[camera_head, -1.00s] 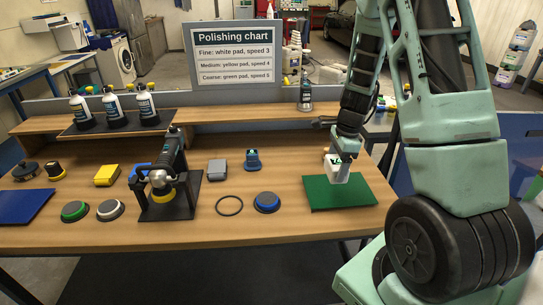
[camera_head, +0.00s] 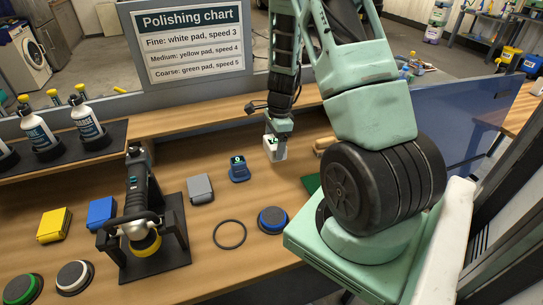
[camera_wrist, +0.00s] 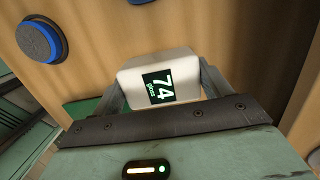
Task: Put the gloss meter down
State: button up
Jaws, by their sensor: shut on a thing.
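The gloss meter (camera_head: 275,148) is a small white box with a dark display. In the wrist view the meter (camera_wrist: 160,80) shows "74 gloss" in green, with a finger on each side. My gripper (camera_head: 277,140) is shut on it over bare wood of the bench, beyond the green mat. I cannot tell whether the meter's underside touches the wood. The green mat (camera_head: 311,183) is mostly hidden behind my arm. Its edge also shows in the wrist view (camera_wrist: 84,107), on the near side of the meter.

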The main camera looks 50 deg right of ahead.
jog(key=shift+f, duration=2.6)
jog(key=shift+f, duration=0.2)
jog(key=o, duration=1)
jog(key=shift+r, duration=0.15)
